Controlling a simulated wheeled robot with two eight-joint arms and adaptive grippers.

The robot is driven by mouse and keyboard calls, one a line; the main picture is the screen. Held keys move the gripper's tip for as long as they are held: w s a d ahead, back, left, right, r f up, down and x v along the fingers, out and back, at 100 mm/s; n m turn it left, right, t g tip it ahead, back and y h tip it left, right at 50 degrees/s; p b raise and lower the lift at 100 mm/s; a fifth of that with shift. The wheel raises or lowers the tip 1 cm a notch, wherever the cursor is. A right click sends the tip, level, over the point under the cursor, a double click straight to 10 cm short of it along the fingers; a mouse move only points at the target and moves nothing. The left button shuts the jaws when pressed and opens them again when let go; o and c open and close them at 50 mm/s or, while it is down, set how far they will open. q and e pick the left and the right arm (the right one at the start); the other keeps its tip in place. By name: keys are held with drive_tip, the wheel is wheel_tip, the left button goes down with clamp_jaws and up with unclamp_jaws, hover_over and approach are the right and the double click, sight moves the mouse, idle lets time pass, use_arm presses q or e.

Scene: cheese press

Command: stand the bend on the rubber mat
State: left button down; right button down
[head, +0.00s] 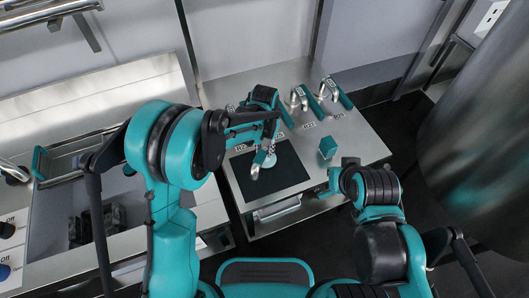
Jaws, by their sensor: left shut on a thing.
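The black rubber mat (292,178) lies on the steel table. A shiny metal bend (257,164) shows over the mat's upper middle, with a pale round end beside it. My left gripper (268,143) is above the mat and shut on this bend. The gripper and wrist hide the bend's upper part. I cannot tell whether its lower end touches the mat. My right gripper (331,186) is low at the table's front right edge, mostly hidden by its own wrist, so its jaws are unclear.
Two more metal pipe pieces (299,97) (328,89) stand at the table's back, near printed labels (309,126). A teal block (327,147) sits right of the mat. A large metal vessel (475,140) stands at the right. A steel counter (90,90) is at the left.

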use_arm(q)
drive_tip(key=shift+f, duration=0.55)
use_arm(e)
drive_tip(key=shift+f, duration=0.3)
use_arm(q)
drive_tip(key=shift+f, duration=0.15)
drive_tip(key=c, duration=1.2)
unclamp_jaws()
use_arm(e)
drive_tip(key=shift+f, duration=0.1)
